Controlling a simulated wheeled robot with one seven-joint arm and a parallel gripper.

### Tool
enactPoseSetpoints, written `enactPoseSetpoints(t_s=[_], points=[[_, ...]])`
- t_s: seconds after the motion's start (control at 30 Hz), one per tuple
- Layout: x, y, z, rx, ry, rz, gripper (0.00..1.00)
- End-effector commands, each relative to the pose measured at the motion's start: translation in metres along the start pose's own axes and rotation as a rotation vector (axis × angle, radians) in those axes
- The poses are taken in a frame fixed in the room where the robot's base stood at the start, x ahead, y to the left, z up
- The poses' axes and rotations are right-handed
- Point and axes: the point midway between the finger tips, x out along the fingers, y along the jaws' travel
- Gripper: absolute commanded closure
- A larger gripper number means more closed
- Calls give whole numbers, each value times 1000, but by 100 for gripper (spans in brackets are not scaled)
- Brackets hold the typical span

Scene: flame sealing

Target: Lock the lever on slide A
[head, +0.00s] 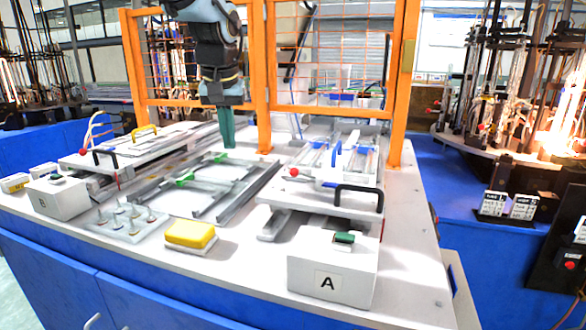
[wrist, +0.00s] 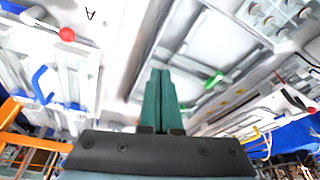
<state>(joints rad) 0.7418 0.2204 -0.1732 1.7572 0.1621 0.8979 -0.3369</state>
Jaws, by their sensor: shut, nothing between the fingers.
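Slide A (head: 335,207) is the light carriage at the right, behind the white box marked A (head: 320,281). Its lever carries a red ball knob (head: 293,172) at the carriage's left side. In the wrist view the red knob (wrist: 67,34) is at upper left, with its rod running toward the left; whether the lever is locked I cannot tell. My gripper (head: 228,146) points down above the middle of the bench, left of and behind the knob, apart from it. Its teal fingers (wrist: 160,72) are together and empty.
Slide B's carriage (head: 115,155) with a yellow handle is at left. Green clamps (head: 185,177) sit on middle rails. A black handle (head: 359,193) stands on slide A's front. Orange fence posts (head: 400,85) rise behind. A yellow sponge (head: 190,233) lies in front.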

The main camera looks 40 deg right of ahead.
Motion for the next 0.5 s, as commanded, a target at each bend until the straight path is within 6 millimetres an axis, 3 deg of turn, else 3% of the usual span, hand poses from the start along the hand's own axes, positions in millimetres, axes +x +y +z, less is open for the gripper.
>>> enactPoseSetpoints(t_s=[0.03, 0.2, 0.33, 0.5], points=[[-3, 33, -7, 40, 17, 15, 100], [-30, 109, -18, 109, 49, 47, 100], [-43, 139, -19, 133, 61, 61, 100], [-49, 149, -19, 141, 66, 66, 100]])
